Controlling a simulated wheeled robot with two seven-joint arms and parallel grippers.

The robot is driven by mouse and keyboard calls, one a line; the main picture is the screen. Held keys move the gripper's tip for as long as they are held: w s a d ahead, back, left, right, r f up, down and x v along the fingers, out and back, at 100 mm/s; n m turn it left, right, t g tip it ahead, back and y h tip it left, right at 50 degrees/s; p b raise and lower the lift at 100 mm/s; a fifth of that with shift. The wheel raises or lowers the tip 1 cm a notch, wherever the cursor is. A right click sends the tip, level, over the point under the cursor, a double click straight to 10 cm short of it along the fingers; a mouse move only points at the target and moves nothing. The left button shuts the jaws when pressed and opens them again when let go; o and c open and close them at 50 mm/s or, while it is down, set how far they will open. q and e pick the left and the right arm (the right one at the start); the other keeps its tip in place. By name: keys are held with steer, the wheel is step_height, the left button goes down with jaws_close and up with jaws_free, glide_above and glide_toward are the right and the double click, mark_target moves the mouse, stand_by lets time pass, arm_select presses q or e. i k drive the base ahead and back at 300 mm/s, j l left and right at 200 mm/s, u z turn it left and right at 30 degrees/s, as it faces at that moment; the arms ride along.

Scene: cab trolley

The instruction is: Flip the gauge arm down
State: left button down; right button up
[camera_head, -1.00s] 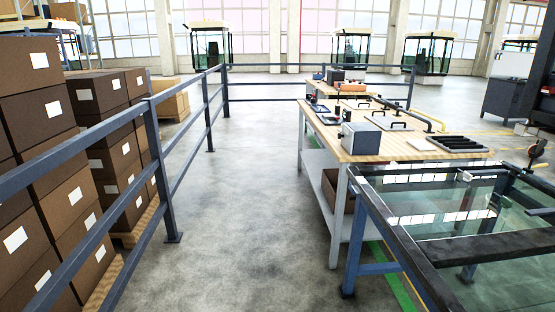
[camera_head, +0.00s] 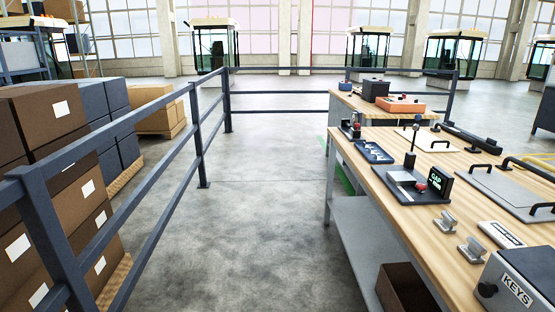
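A small dark gauge-like device (camera_head: 405,186) sits on the wooden workbench at the right. It has a flat grey base, a red knob (camera_head: 421,187) and a black block with a short green-white label (camera_head: 440,181). A thin dark arm (camera_head: 411,146) stands upright at its back edge, with a round knob at its top. This looks like the gauge arm, and it is raised. Neither of my grippers is in view.
The workbench (camera_head: 470,215) also holds a KEYS box (camera_head: 520,285), a blue tray (camera_head: 374,152), metal brackets (camera_head: 446,221) and handled plates (camera_head: 508,190). A railing (camera_head: 115,150) and stacked boxes (camera_head: 50,120) line the left. The floor (camera_head: 255,220) between is clear.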

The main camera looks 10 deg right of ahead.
mark_target(418, 117)
steer(key=i+z, duration=0.15)
steer(key=i, duration=0.55)
steer(key=i+z, duration=0.2)
steer(key=i, duration=0.45)
steer(key=i+j+z, duration=0.15)
steer(key=i, duration=0.55)
steer(key=i+z, duration=0.35)
steer(key=z, duration=0.15)
steer(key=i+j+z, duration=0.15)
steer(key=i+z, duration=0.15)
steer(key=z, duration=0.2)
steer(key=i+j+z, duration=0.3)
steer(key=z, duration=0.15)
steer(key=i+j+z, duration=0.1)
steer(key=z, duration=0.3)
steer(key=i+j+z, duration=0.2)
steer(key=z, duration=0.15)
steer(key=i+j+z, duration=0.25)
steer(key=z, duration=0.15)
